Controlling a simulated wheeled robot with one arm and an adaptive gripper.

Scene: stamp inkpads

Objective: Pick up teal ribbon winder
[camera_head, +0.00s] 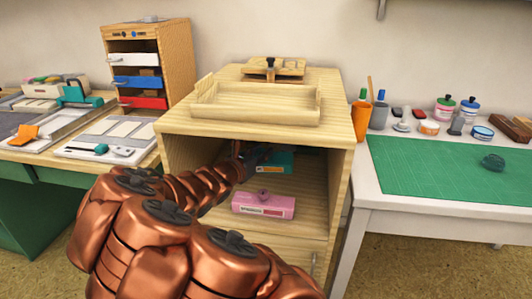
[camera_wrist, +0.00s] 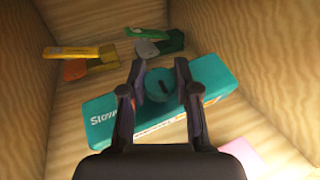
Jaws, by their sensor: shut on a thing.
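The teal ribbon winder (camera_head: 280,163) is a long teal box with white lettering and a round slotted knob on top. It sits inside the wooden cabinet's open compartment, behind a pink box. In the wrist view the winder (camera_wrist: 212,75) lies slanted across the middle under my gripper (camera_wrist: 160,70). My gripper's dark fingers are shut on its knob, one on each side. I cannot tell whether the winder touches the shelf. In the head view my gripper (camera_head: 252,153) is dark and partly hidden by my copper arm.
The pink box (camera_head: 263,205) with a knob stands nearer the opening; its corner shows at lower right in the wrist view (camera_wrist: 240,153). Yellow (camera_wrist: 78,52), orange and green items lie deeper inside. Wooden cabinet walls (camera_head: 340,190) and top enclose the arm closely.

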